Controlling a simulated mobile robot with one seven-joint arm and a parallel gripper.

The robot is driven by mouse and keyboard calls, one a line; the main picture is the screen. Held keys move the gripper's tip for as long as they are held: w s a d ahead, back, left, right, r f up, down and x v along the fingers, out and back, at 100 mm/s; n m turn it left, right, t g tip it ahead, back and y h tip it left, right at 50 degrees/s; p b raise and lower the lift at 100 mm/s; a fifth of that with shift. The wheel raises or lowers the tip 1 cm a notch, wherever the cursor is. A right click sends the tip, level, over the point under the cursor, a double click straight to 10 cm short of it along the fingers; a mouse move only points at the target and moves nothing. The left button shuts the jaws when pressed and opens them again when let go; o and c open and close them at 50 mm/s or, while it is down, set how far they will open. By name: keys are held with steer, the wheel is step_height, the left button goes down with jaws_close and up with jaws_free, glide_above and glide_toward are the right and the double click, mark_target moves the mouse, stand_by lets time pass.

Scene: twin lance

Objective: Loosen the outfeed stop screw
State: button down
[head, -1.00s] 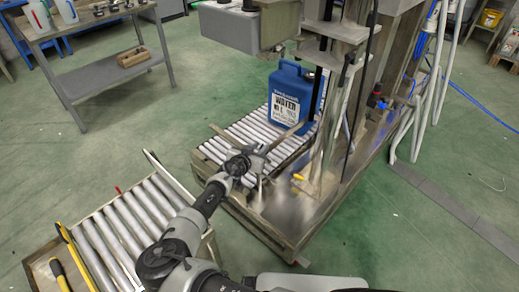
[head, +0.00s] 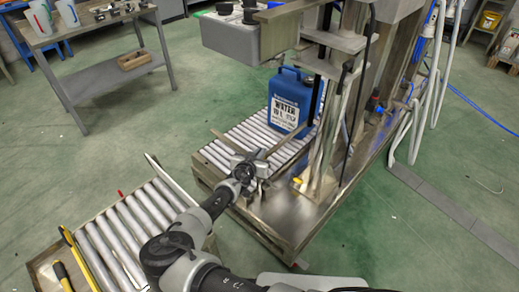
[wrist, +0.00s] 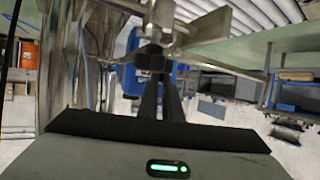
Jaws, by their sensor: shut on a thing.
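In the head view my gripper (head: 260,170) is at the near end of the outfeed rollers, beside the angled metal guide bars. The arm hides most of its fingers there. In the wrist view the two dark fingers (wrist: 160,98) are close together, shut on the stop screw's dark head (wrist: 152,61). The screw sits on a metal bracket, and its thread is not clear to see. A blue water jug (head: 294,102) with a white label stands upright on the rollers (head: 242,143), beyond my gripper.
A machine post (head: 325,130) and its metal deck (head: 285,215) stand right of my gripper. A grey box unit (head: 245,38) overhangs the rollers. A second roller section (head: 130,228) lies at the lower left. Open green floor (head: 130,135) lies to the left.

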steer(key=n+g+y+p, duration=0.1)
steer(key=n+y+p, duration=0.1)
steer(key=n+y, duration=0.1)
steer(key=d+n+g+y+p, duration=0.1)
steer(key=n+y, duration=0.3)
steer(key=y, duration=0.1)
steer(key=d+n+g+y+p, duration=0.1)
steer(key=n+y+p, duration=0.1)
steer(key=n+y, duration=0.2)
steer(key=shift+w+p, duration=0.35)
steer(key=shift+w+f+n+g+y+b, duration=0.1)
steer(key=shift+n+g+y+b, duration=0.9)
steer(key=shift+n+g+b, duration=0.15)
steer(key=shift+n+g+y+b, duration=0.4)
steer(key=shift+n+g+b, duration=0.25)
steer(key=shift+n+b, duration=0.15)
steer(key=c, duration=1.9)
jaws_free()
steer(key=shift+c, duration=0.2)
